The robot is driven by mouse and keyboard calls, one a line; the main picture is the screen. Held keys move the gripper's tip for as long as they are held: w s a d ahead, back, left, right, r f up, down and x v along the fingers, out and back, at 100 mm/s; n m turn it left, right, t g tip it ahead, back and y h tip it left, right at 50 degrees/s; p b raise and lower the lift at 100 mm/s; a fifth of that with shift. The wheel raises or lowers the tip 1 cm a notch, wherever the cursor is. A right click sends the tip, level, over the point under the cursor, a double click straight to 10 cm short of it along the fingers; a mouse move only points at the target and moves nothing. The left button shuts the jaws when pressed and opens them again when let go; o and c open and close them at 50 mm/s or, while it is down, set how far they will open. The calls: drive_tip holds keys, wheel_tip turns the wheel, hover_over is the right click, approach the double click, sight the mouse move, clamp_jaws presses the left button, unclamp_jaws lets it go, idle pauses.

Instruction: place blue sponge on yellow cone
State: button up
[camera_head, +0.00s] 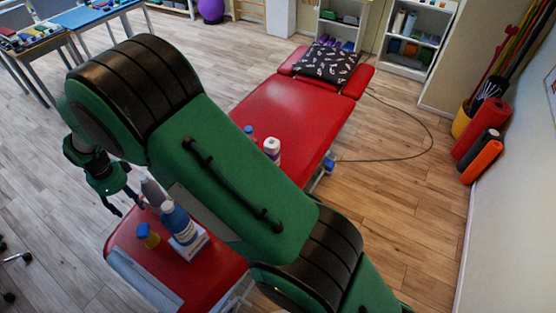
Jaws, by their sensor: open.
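A small yellow thing (151,240), which looks like the yellow cone, stands on the near end of the red treatment table. A small blue piece (143,230), which looks like the blue sponge, sits on top of it. Both are small in view, so I cannot tell exactly how the blue piece rests. My gripper (122,203) is open, with nothing seen between its fingers. It is up and left of the yellow thing in the picture, apart from it, by the table's left edge. My green arm crosses the view and hides the middle of the table.
A blue bottle (178,222) stands by a white box (192,245), right of the yellow thing. A greyish bottle (153,190) stands close to my gripper. A folded grey towel (143,282) lies along the near edge.

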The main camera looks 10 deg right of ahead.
drive_tip(key=w+d+r+n+t+y, duration=0.15)
drive_tip(key=d+r+n, duration=0.35)
drive_tip(key=d+r, duration=1.9)
drive_tip(key=s+d+r+n+t, duration=0.1)
drive_tip(key=s+d+r+n, duration=0.2)
drive_tip(key=s+d+r, duration=0.65)
drive_tip(key=s+d+r+n+t, duration=0.2)
drive_tip(key=s+d+n, duration=0.25)
drive_tip(key=d, duration=1.05)
drive_tip(key=s+d+n, duration=0.2)
drive_tip(key=s+d, duration=0.2)
drive_tip(key=s, duration=0.3)
drive_tip(key=s+d+n+h, duration=0.1)
drive_tip(key=s+d+n, duration=0.1)
drive_tip(key=s+d, duration=0.3)
drive_tip(key=shift+s+d+f+t, duration=0.3)
drive_tip(key=shift+s+f+t, duration=0.15)
drive_tip(key=shift+s, duration=0.65)
drive_tip(key=shift+h, duration=0.25)
